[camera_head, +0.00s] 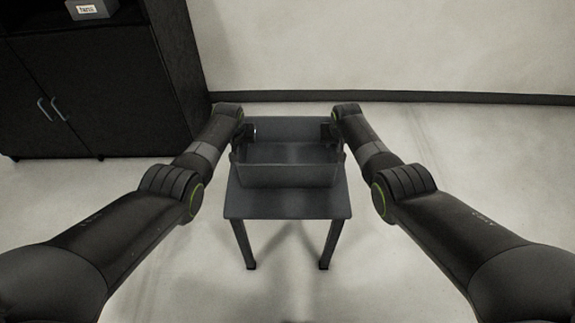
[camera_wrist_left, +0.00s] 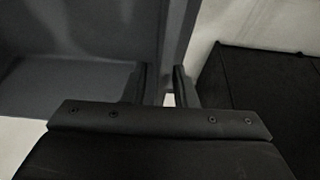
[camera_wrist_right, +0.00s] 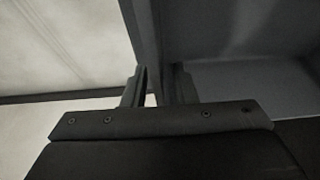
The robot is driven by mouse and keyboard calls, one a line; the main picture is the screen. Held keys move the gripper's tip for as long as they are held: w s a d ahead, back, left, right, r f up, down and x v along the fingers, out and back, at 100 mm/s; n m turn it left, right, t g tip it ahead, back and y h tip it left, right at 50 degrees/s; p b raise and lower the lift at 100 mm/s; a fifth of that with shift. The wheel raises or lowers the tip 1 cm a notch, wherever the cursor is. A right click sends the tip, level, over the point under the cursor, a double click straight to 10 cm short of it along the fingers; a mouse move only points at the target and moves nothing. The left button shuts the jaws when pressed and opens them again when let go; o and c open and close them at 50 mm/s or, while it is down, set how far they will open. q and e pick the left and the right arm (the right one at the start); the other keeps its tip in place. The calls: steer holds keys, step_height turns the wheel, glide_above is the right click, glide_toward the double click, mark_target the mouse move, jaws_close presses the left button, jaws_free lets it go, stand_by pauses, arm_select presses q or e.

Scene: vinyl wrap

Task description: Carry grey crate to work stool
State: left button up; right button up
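The grey crate (camera_head: 287,176) is open-topped and upright at the middle of the head view. It is over the seat of the dark grey work stool (camera_head: 287,206); whether it rests on the seat or hangs just above it, I cannot tell. My left gripper (camera_head: 246,132) is at the crate's left side wall, and in the left wrist view its fingers (camera_wrist_left: 161,85) close around that wall. My right gripper (camera_head: 330,132) is at the right side wall, with its fingers (camera_wrist_right: 157,85) on both sides of it. The crate looks empty.
A pale wall with a dark skirting (camera_head: 430,97) is behind the stool. The floor (camera_head: 480,160) to the right is clear.

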arm_select(q)
steer(key=shift+r, duration=0.1)
steer(key=shift+v, duration=5.85)
arm_select(e)
steer(key=shift+v, duration=5.95)
arm_select(q)
steer(key=shift+s, duration=0.1)
arm_select(e)
steer(key=shift+s, duration=0.1)
